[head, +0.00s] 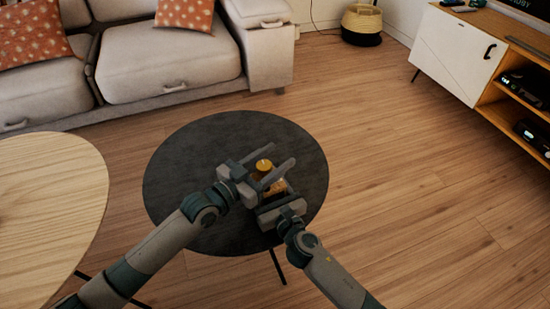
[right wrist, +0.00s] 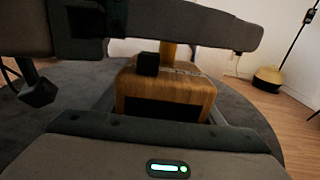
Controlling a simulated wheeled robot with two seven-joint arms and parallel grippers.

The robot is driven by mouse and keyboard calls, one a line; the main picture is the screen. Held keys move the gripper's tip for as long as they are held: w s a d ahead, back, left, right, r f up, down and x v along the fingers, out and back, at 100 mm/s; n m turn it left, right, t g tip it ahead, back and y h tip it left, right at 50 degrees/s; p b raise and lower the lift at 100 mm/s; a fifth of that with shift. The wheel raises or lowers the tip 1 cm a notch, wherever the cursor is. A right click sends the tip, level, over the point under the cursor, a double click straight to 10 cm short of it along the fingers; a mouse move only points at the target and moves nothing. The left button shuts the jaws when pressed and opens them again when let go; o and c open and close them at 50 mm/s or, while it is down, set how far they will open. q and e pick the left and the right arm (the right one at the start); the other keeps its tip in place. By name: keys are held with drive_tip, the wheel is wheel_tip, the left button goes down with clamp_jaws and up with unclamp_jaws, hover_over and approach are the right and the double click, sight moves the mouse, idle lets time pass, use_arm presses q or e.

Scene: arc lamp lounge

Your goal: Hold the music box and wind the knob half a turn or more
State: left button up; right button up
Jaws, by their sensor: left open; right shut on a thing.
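The music box, a small amber wooden block (head: 276,188), sits on the dark round table (head: 190,160); it shows larger in the right wrist view (right wrist: 165,92). Its yellow knob (head: 263,165) stands up from the top. My right gripper (head: 274,193) is shut on the box from the near side. My left gripper (head: 282,155) is open, with its two fingers on either side of the knob. In the right wrist view, a dark left finger (right wrist: 200,28) crosses in front and hides most of the knob. Contact between finger and knob cannot be told.
A pale wooden table (head: 50,180) stands close on the left. A sofa (head: 170,60) is behind, and a white and wood cabinet (head: 460,55) is at the back right. A basket (head: 361,25) stands by the wall. The floor right of the dark table is clear.

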use_arm(q)
drive_tip(key=v, duration=1.2)
idle(0.3)
use_arm(e)
drive_tip(key=o, duration=1.5)
use_arm(q)
drive_tip(key=shift+d, duration=0.1)
use_arm(e)
drive_tip(key=v, duration=1.2)
use_arm(q)
drive_tip(key=shift+s, duration=0.15)
use_arm(e)
drive_tip(key=shift+s+d, duration=0.1)
drive_tip(key=shift+s, duration=0.05)
